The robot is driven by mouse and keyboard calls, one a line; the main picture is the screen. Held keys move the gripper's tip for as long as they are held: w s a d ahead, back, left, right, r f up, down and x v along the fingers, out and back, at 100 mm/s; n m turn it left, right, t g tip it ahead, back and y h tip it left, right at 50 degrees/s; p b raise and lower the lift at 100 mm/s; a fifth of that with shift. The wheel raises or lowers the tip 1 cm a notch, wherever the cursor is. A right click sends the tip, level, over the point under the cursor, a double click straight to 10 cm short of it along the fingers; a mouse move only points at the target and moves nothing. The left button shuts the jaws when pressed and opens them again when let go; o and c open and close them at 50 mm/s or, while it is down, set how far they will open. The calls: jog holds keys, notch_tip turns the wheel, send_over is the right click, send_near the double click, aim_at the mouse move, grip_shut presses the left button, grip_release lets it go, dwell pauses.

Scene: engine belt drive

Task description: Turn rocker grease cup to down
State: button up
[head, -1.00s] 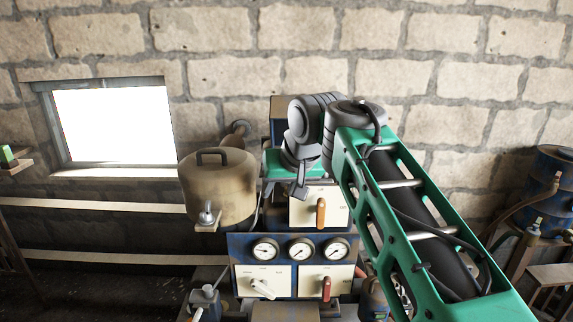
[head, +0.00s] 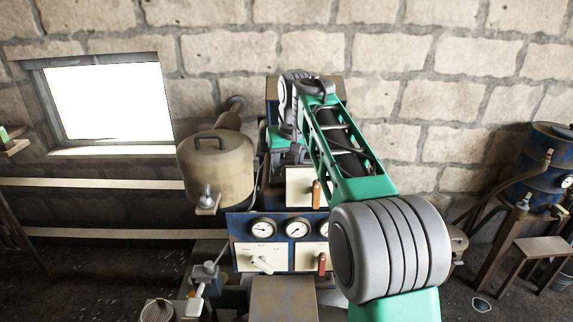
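I cannot tell for certain which part is the rocker grease cup; no label is readable. Candidates are a handle (head: 316,193) hanging down on the upper cream panel, a pale lever (head: 262,264) tilted down to the right on the lower left panel, and a red handle (head: 321,263) pointing down on the lower right panel. A small silver knob (head: 207,197) stands on a bracket below the tan tank. My gripper (head: 291,155) is a small dark shape beyond my green arm, left of and above the upper panel. Its fingers are too small and hidden to read.
A tan lidded tank (head: 216,168) stands left of the panels. Gauges (head: 263,228) sit in a row above the lower panels, the right one partly covered by my arm. A blue barrel (head: 545,170) and a wooden stool (head: 541,246) are at the right.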

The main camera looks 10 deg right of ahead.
grip_shut()
dwell(0.4)
